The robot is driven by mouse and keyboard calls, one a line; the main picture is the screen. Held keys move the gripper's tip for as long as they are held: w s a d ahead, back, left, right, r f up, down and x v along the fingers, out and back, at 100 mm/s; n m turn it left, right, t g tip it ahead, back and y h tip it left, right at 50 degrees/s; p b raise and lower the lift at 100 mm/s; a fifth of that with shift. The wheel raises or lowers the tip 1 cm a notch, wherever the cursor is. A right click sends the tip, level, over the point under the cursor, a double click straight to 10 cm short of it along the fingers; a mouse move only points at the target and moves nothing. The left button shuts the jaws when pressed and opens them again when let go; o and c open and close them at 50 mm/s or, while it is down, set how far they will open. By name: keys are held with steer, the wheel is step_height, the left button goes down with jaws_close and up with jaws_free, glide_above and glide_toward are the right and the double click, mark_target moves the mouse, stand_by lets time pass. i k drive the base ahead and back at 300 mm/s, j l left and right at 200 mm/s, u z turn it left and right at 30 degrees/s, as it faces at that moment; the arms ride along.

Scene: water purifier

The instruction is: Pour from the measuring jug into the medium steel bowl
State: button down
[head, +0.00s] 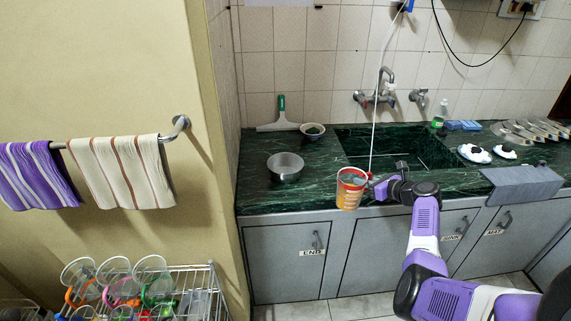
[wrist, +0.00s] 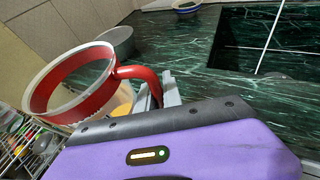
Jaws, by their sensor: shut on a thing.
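The measuring jug (head: 351,188) is clear with a red rim and handle and orange contents. My gripper (head: 379,186) is shut on its red handle and holds it in front of the counter's front edge, looking nearly upright. In the wrist view, the jug (wrist: 68,88) is at left, with its handle between the fingers of my gripper (wrist: 158,92). The steel bowl (head: 285,168) stands on the green counter, left of the jug and apart from it. The bowl also shows in the wrist view (wrist: 117,40), behind the jug.
The dark green counter (head: 262,198) has a sunken sink (head: 400,150) right of the bowl. A small bowl (head: 312,131) and a squeegee (head: 279,118) are at the back. A hose (head: 374,120) hangs into the sink. A wire rack (head: 200,280) with cups stands lower left.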

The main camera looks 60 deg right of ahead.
mark_target(284, 168)
steer(key=i+l, duration=0.35)
steer(key=l, duration=0.15)
steer(key=i+l, duration=0.4)
steer(key=l, duration=0.1)
